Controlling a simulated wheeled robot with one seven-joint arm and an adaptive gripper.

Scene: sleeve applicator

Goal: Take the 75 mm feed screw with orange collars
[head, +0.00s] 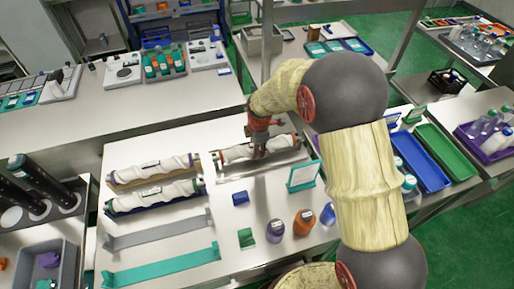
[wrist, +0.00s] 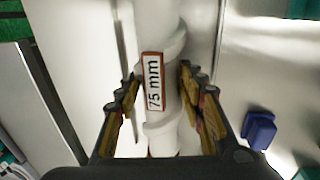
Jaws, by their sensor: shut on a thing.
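The 75 mm feed screw (head: 236,153) is a white spiral rod lying across a shiny metal tray or plate at the middle of the bench. Its label (wrist: 153,82) reads "75 mm" in a red-orange frame in the wrist view. My gripper (head: 260,152) comes down on the screw's middle; in the wrist view my gripper (wrist: 158,110) has a finger on each side of it, shut on it just by the label. I cannot tell whether the screw is clear of the metal.
Two more white screws, an upper one (head: 152,169) and a lower one (head: 153,195), lie to the left. A green-framed sign (head: 303,176) stands close on the right. A blue block (head: 240,198), small bottles (head: 304,222) and flat strips (head: 160,265) are in front.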

